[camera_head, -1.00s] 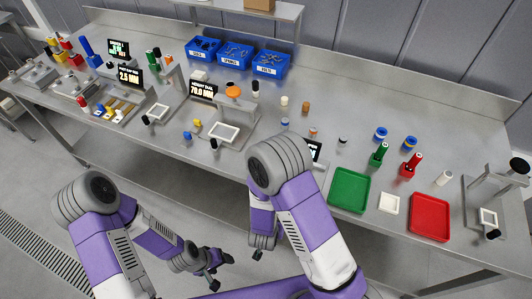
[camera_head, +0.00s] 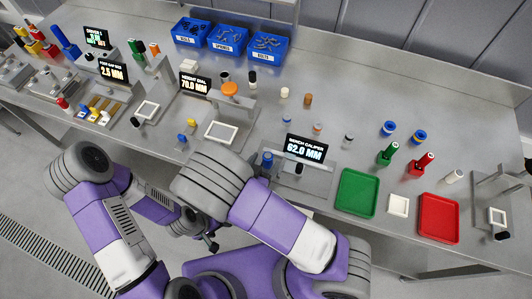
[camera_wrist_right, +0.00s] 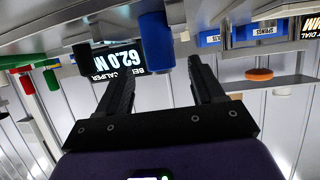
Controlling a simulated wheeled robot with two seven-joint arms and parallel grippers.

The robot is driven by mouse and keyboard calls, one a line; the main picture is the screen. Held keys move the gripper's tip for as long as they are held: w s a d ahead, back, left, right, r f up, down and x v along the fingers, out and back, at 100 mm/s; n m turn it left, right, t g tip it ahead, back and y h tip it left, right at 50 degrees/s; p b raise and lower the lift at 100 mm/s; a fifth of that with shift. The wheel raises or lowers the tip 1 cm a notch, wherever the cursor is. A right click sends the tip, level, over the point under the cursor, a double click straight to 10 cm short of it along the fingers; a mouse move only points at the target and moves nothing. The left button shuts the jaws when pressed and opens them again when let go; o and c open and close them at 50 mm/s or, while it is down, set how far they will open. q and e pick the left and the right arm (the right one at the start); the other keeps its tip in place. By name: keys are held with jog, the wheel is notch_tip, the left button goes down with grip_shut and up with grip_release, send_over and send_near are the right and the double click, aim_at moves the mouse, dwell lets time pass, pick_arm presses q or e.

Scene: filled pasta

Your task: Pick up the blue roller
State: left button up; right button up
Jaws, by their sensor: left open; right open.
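A blue roller (camera_head: 267,159) stands at the left of the bench caliper, by its 62.0 MM display (camera_head: 306,148). In the right wrist view the blue roller (camera_wrist_right: 156,42) is just past the fingertips of my right gripper (camera_wrist_right: 160,75), between their lines and apart from them. My right gripper is open and empty. My left gripper (camera_head: 211,243) is small and partly hidden, in front of the bench, away from the roller, and open.
A green tray (camera_head: 357,193), a white pad (camera_head: 398,205) and a red tray (camera_head: 438,218) lie right of the caliper. A dark cylinder (camera_head: 299,169) stands close to the roller. The height dial (camera_head: 221,131) is to the left.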

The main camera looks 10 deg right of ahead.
aim_at(268, 157)
jog(key=shift+x, duration=2.8)
jog(key=shift+r, duration=0.15)
